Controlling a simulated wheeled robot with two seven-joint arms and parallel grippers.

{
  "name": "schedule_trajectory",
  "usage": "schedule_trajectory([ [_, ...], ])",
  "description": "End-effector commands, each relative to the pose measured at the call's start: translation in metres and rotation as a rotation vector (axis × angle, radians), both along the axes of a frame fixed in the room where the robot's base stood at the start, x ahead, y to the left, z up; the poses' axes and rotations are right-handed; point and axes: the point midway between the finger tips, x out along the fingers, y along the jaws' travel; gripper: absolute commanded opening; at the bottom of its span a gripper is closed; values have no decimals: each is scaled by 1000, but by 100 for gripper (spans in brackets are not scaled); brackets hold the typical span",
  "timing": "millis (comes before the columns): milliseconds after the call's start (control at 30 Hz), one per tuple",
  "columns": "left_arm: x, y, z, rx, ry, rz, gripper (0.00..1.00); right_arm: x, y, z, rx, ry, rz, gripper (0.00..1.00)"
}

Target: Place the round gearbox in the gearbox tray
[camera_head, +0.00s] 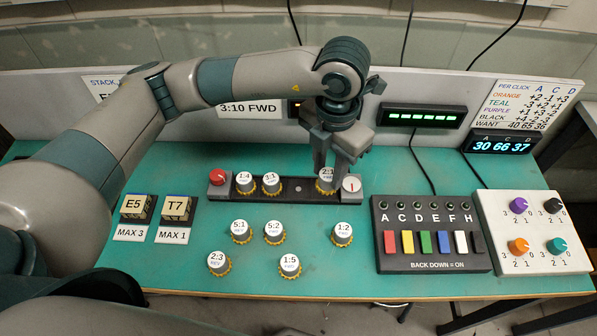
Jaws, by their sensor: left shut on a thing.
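The gearbox tray (299,196) is a long dark strip on the teal bench, with a red knob at its left end and a white disc at its right end. Two round gearboxes, 1:4 (245,181) and 3:1 (271,184), sit in its left part. My left gripper (329,165) points down over the tray's right part and is shut on the round 2:1 gearbox (326,178). That gearbox is upright, at or just above the tray; its contact below is hard to tell. My right gripper is not in view.
Loose gearboxes 5:1 (239,230), 5:2 (274,231), 1:2 (343,233), 2:3 (218,262) and 1:5 (290,265) stand in front of the tray. Blocks E5 (134,207) and T7 (175,208) are left. A switch panel (431,262) and dial panel (529,263) are right.

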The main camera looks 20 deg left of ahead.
Motion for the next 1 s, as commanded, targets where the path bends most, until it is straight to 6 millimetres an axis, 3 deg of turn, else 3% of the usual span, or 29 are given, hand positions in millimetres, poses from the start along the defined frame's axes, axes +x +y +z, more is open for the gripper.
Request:
schedule_trajectory([
  [200, 15, 42, -21, 4, 3, 7, 6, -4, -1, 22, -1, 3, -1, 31],
  [400, 24, 66, -39, 2, 1, 4, 6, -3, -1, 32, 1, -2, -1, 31],
  [1000, 26, 72, -54, 2, 2, 0, 6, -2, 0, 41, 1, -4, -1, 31],
])
